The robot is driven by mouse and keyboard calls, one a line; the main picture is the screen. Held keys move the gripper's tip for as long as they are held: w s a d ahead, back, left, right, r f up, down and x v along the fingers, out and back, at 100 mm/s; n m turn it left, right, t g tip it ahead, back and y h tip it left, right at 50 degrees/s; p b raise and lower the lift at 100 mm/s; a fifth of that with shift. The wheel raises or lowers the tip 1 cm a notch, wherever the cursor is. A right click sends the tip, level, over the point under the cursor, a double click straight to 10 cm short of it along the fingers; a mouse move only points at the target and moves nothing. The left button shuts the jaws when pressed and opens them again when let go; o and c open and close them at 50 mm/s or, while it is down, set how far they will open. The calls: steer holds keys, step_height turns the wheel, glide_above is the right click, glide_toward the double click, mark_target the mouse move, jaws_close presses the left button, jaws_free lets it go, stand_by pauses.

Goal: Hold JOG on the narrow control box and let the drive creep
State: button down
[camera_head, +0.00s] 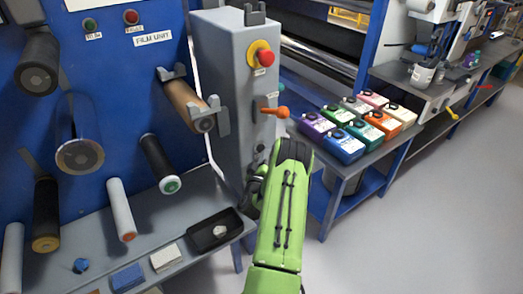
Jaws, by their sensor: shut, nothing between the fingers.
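The narrow grey control box (225,100) stands upright beside the blue film unit panel. Its right-hand face carries a red mushroom button on a yellow collar (262,56) and an orange lever (275,112) lower down, with small labels beside them. My gripper (256,184) is at the lower part of this face, partly hidden behind my green arm. It is shut with nothing in it. The JOG control cannot be made out; the lower part of the face is partly covered by my arm. I cannot tell whether the fingertips touch the box.
The blue panel (110,100) holds several rollers, with a brown one (188,104) close to the box. A grey shelf below carries a black tray (213,232). Right, a bench holds several coloured bottles (342,146). The floor (440,220) at right is clear.

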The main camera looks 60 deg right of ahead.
steer(key=shift+s+a, duration=0.2)
steer(key=shift+s, duration=0.15)
steer(key=s+b, duration=0.1)
steer(key=s+a+b, duration=0.1)
steer(key=s, duration=0.1)
steer(key=s+a+b, duration=0.1)
steer(key=shift+s+a, duration=0.1)
steer(key=shift+s, duration=0.1)
stand_by(0.6)
